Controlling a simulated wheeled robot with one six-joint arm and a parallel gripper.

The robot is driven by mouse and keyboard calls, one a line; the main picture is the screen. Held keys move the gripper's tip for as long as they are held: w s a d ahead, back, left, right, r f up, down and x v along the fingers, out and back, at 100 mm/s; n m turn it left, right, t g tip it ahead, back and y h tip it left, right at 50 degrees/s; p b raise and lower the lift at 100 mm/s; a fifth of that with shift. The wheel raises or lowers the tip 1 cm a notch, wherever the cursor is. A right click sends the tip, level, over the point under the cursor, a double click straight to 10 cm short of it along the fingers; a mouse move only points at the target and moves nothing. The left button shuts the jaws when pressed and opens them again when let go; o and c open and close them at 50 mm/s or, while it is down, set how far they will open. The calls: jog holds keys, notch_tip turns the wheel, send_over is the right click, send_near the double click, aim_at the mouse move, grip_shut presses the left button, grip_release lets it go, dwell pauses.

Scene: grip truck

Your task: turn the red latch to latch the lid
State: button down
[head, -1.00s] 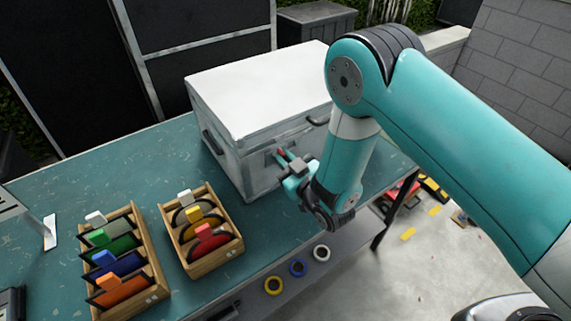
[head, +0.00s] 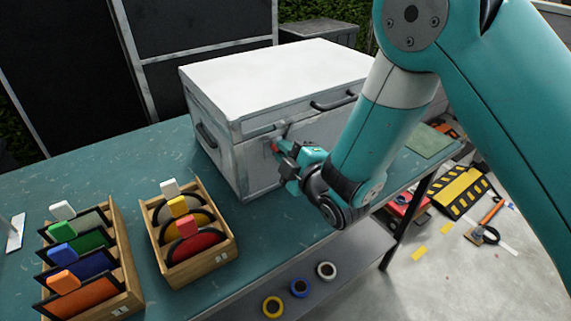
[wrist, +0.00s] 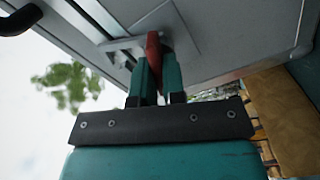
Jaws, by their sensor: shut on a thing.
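A white-lidded grey case (head: 290,85) stands on the teal workbench with its lid down. The red latch (head: 275,147) is on its front face. My gripper (head: 283,151) is at that front face, with its fingertips at the latch. In the wrist view the red latch (wrist: 153,48) sits between the two teal fingers of my gripper (wrist: 158,75), which are shut on it. It is mounted on a grey plate (wrist: 165,25) on the case front. The fingers hide part of the latch, and I cannot tell whether it catches the lid.
A dark handle (head: 334,102) is on the case front, right of the latch. Several tape rolls (head: 300,288) lie on the shelf below. Bench space left of the case is clear.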

jog(key=shift+f+n+b, duration=0.2)
jog(key=shift+n+b, duration=1.9)
jog(key=shift+n, duration=0.1)
jog(key=c, duration=1.2)
grip_release()
jog(key=shift+s, duration=0.1)
